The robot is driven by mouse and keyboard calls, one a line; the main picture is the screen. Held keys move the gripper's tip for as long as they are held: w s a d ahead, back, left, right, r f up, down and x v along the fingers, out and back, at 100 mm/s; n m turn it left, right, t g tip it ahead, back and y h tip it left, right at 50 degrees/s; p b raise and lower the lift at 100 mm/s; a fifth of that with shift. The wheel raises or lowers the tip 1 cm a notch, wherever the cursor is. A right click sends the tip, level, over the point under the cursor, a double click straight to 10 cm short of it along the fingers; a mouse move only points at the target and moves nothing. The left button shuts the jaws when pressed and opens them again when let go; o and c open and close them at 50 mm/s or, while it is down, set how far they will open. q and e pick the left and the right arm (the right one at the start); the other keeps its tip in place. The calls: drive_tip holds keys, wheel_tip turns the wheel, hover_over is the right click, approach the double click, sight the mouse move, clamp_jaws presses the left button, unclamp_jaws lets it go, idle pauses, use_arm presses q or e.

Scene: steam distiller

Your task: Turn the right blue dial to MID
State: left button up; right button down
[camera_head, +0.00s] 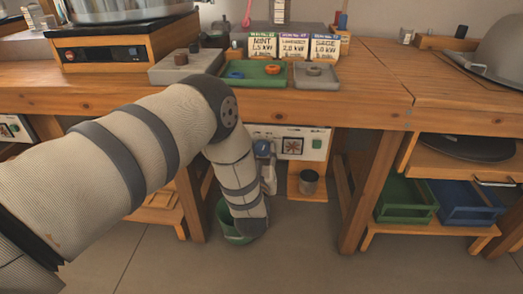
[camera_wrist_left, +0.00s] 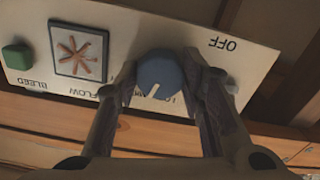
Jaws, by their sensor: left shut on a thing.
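The blue dial (camera_wrist_left: 160,72) is on a white control panel (camera_wrist_left: 250,58) under the workbench. In the left wrist view it has a white pointer mark aimed toward the bottom of the picture. The panel lettering is upside down there, with OFF above and right of the dial; the label just below the dial is partly hidden by a finger. My left gripper (camera_head: 266,163) is shut on the dial, one finger on each side. In the head view the panel (camera_head: 312,142) shows right of my wrist, and the dial (camera_head: 262,148) is partly covered. My right gripper is not in view.
The panel also carries a red star-shaped flow window (camera_wrist_left: 78,50) and a green button (camera_wrist_left: 17,57). The wooden workbench (camera_head: 375,85) overhangs it. A table leg (camera_head: 358,200) stands to the right. A green bucket (camera_head: 230,225) is on the floor by my arm, and a metal cup (camera_head: 309,182) sits below the panel.

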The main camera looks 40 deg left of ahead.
use_arm(q)
drive_tip(key=shift+f+m, duration=0.1)
drive_tip(key=shift+m, duration=0.3)
drive_tip(key=o, duration=1.1)
drive_tip(key=shift+o, duration=0.2)
drive_tip(key=shift+s, duration=0.1)
drive_tip(key=v, duration=1.2)
drive_tip(key=shift+a, duration=0.1)
